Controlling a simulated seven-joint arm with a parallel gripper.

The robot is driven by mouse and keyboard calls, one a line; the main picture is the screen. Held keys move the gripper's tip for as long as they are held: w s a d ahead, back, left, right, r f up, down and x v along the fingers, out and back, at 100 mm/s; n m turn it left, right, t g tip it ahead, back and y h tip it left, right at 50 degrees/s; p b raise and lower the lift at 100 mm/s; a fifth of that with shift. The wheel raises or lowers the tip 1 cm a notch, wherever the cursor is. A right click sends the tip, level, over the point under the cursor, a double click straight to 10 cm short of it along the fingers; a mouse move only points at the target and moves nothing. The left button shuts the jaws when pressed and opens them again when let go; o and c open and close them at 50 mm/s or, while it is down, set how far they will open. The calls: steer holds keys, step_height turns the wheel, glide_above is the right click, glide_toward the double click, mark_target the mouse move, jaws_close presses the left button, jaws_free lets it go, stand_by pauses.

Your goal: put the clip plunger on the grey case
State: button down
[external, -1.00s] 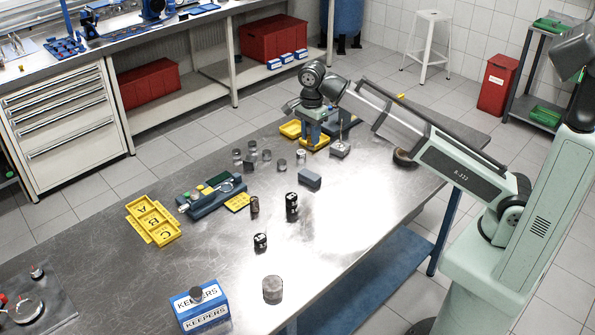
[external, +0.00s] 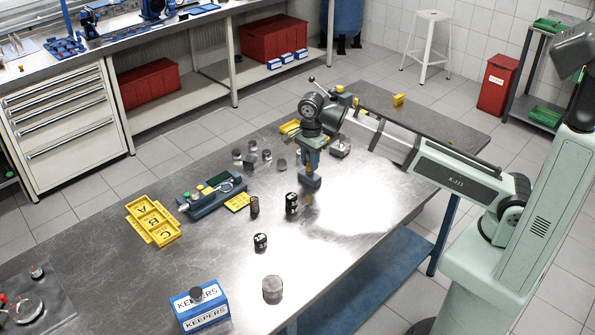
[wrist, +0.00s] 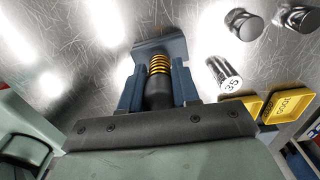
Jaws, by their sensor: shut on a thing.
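The clip plunger (wrist: 159,72) is a dark cylinder with yellow rings like a spring. My gripper (wrist: 157,86) is shut on it, with one blue finger on each side. In the external view my gripper (external: 311,167) points down right over the grey case (external: 311,181), a small blue-grey block on the metal bench. In the wrist view the grey case (wrist: 162,46) shows just past the plunger's ringed end. I cannot tell whether the plunger touches the case. My fingers hide part of the plunger.
A black cylinder (external: 291,203) stands just left of the case, and a metal block (external: 340,148) lies behind it. Several metal cylinders and a blue-grey fixture (external: 215,197) are further left. The bench to the front right is clear.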

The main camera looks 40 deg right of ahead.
steer(key=shift+f, duration=0.15)
steer(key=c, duration=0.8)
jaws_free()
step_height(320, 180, up, 12)
steer(key=shift+r, duration=0.1)
stand_by(0.4)
